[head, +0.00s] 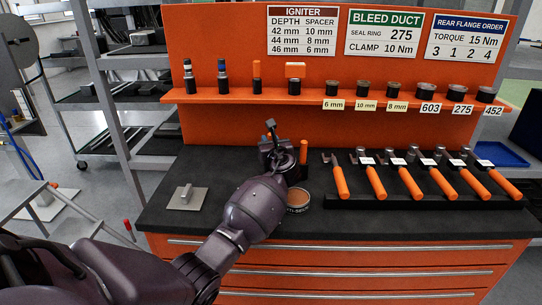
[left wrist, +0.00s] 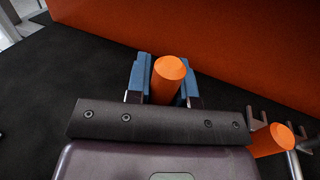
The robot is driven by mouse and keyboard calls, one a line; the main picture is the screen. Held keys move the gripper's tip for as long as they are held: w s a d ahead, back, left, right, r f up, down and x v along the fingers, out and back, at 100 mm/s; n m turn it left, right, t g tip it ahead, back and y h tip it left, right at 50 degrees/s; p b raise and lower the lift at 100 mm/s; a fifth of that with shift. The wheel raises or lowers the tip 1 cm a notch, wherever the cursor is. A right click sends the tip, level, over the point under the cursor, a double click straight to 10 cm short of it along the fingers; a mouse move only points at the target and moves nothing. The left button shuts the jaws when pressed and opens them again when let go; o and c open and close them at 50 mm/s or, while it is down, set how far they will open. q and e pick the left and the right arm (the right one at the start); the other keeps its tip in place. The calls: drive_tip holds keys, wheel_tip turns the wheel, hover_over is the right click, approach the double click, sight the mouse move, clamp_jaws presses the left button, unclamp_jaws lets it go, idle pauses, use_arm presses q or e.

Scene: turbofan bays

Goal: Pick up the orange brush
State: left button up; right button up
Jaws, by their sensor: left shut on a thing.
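The orange brush shows as an orange round handle (left wrist: 168,75) between the blue fingertips in the left wrist view. My left gripper (left wrist: 166,88) is shut on it. In the head view the left gripper (head: 284,150) is at the back middle of the black worktop, and an upright orange handle (head: 303,152) shows at its right side. The brush's lower end is hidden, so I cannot tell whether it touches the worktop. My right gripper is in neither view.
An open round tin (head: 297,199) stands in front of the gripper. A rack (head: 420,200) of orange-handled tools lies to the right. A grey plate with a handle (head: 186,197) lies left. An orange shelf (head: 430,104) with several small parts runs along the back panel.

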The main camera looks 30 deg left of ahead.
use_arm(q)
clamp_jaws()
drive_tip(key=shift+r, duration=0.45)
wheel_tip(320, 180, up, 10)
drive_tip(key=shift+f+p, duration=0.25)
drive_tip(key=shift+p, duration=0.9)
wheel_tip(320, 180, up, 10)
drive_tip(key=p, duration=0.1)
drive_tip(key=shift+f, duration=0.2)
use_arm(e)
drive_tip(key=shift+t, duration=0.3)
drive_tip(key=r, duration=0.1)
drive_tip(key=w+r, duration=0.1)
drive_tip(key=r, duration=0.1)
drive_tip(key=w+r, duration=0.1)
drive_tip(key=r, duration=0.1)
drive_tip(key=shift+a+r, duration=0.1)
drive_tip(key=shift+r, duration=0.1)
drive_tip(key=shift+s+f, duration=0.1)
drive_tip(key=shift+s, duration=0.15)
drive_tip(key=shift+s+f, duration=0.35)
